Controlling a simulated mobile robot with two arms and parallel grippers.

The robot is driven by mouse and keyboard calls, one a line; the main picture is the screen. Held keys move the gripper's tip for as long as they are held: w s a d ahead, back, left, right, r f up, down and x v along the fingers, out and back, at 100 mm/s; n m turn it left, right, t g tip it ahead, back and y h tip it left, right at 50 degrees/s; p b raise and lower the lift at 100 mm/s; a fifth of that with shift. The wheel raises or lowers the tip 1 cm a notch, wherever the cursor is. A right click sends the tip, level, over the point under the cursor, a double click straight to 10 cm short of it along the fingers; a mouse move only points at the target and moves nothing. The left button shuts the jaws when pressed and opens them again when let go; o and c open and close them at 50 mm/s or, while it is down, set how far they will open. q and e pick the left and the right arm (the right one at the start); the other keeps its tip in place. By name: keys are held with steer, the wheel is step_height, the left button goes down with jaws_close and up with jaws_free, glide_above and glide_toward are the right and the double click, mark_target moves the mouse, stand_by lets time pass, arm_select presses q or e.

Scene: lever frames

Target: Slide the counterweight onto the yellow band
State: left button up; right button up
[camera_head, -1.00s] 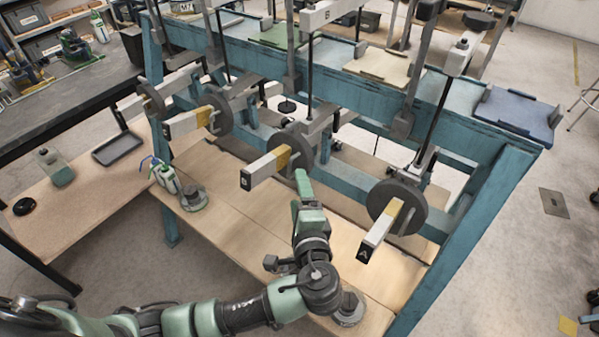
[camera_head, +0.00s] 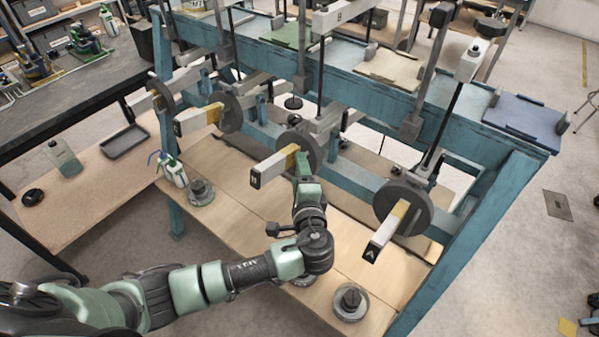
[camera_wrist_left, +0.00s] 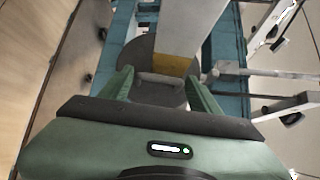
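Lever B (camera_head: 268,170) is a pale bar with a yellow band (camera_head: 291,158) near its dark round counterweight (camera_head: 306,143). The band lies on the bar in front of the disc, on the labelled-end side. My left gripper (camera_head: 303,165) is just below and in front of this disc, and its arm hides part of the surroundings. In the left wrist view, the green fingers of the left gripper (camera_wrist_left: 162,86) are spread, with the counterweight (camera_wrist_left: 150,96) between and beyond them; contact cannot be told. The yellow band (camera_wrist_left: 174,65) shows just above. My right gripper is not in view.
Lever A (camera_head: 384,235) with its disc stands to the right, and other levers stand to the left. The blue frame (camera_head: 480,150) surrounds them. A round weight (camera_head: 350,300), a green-white bottle (camera_head: 173,170) and another weight (camera_head: 201,191) are on the wooden shelf below.

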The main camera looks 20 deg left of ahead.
arm_select(q)
jaws_close()
steer(key=s, duration=0.1)
steer(key=s+p, duration=0.1)
steer(key=s+a+p, duration=0.1)
steer(key=shift+s+a+r, duration=0.1)
steer(key=shift+r, duration=0.3)
steer(key=shift+s+a+r, duration=0.1)
steer(key=shift+s+a, duration=0.05)
steer(key=shift+s, duration=0.25)
steer(key=o, duration=0.9)
jaws_free()
